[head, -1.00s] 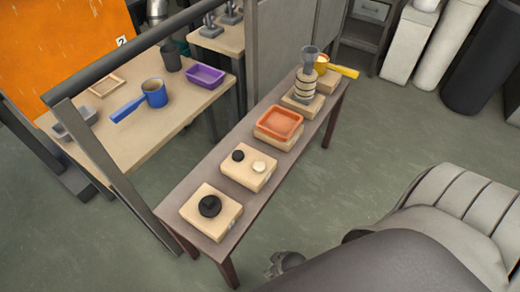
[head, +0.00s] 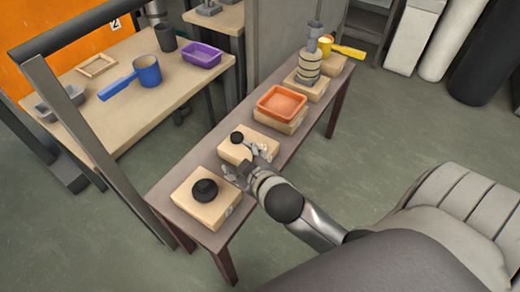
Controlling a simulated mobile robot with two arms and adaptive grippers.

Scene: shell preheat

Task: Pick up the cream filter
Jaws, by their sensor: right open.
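The cream filter (head: 264,148) is a small pale round piece on a light wooden block (head: 230,154) in the middle of the narrow bench. It is partly hidden by the fingers of my right gripper. My right gripper (head: 246,162) is open, with its fingers over the front right part of this block, close to the filter. I cannot tell whether it touches the filter. My left gripper is not in view.
A black knob (head: 237,137) sits beside the filter on the same block. A black round piece (head: 205,190) sits on the nearer block. An orange tray (head: 281,103) and a banded stack (head: 309,66) stand farther along the bench. A metal rail (head: 85,38) crosses at left.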

